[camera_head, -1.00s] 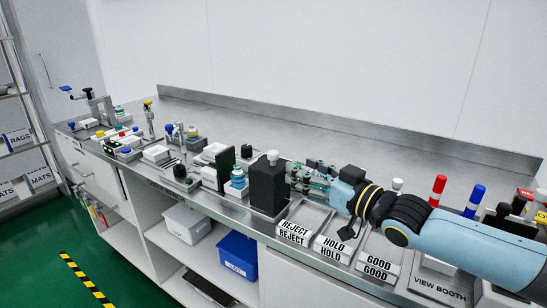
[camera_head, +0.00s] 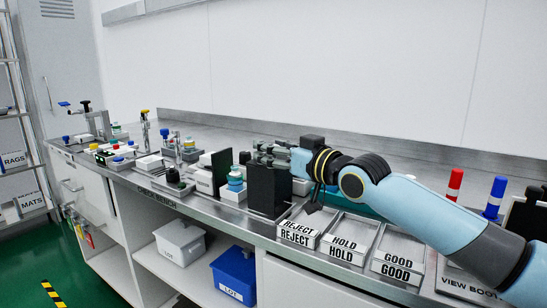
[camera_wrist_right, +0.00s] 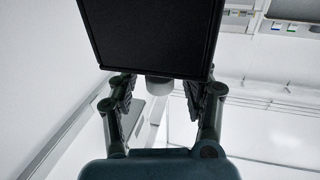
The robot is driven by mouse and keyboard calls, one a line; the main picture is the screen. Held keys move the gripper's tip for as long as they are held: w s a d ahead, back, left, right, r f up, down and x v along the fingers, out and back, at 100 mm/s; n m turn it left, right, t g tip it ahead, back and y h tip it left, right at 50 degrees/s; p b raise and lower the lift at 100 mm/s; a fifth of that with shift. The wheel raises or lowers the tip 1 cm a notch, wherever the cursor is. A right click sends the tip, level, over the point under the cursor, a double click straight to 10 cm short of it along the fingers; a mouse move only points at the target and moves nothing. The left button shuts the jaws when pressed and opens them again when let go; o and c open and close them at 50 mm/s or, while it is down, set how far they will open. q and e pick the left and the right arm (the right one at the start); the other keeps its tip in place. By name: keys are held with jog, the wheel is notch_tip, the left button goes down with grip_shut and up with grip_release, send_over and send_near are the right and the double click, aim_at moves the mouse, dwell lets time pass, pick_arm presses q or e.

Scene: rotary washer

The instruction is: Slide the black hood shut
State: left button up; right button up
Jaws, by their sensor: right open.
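The black hood (camera_head: 268,192) stands upright as a tall dark box near the bench's front edge, left of the REJECT tray. My right gripper (camera_head: 262,153) is at its top, reaching in from the right. In the right wrist view, the hood's dark panel (camera_wrist_right: 150,38) fills the upper middle, and my right gripper's open fingers (camera_wrist_right: 163,88) lie on either side below it. A pale round piece shows under the panel between the fingers. Whether the fingers touch the hood I cannot tell. My left gripper is out of view.
A blue-and-white bottle (camera_head: 235,183) and a dark upright panel (camera_head: 221,171) stand close left of the hood. Trays marked REJECT (camera_head: 298,231), HOLD (camera_head: 343,248) and GOOD (camera_head: 398,268) lie to the right. The bench's back strip is mostly clear.

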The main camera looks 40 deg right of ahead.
grip_shut()
dwell(0.3)
jog(key=shift+w+f, duration=0.1)
jog(key=shift+f, duration=0.1)
dwell(0.4)
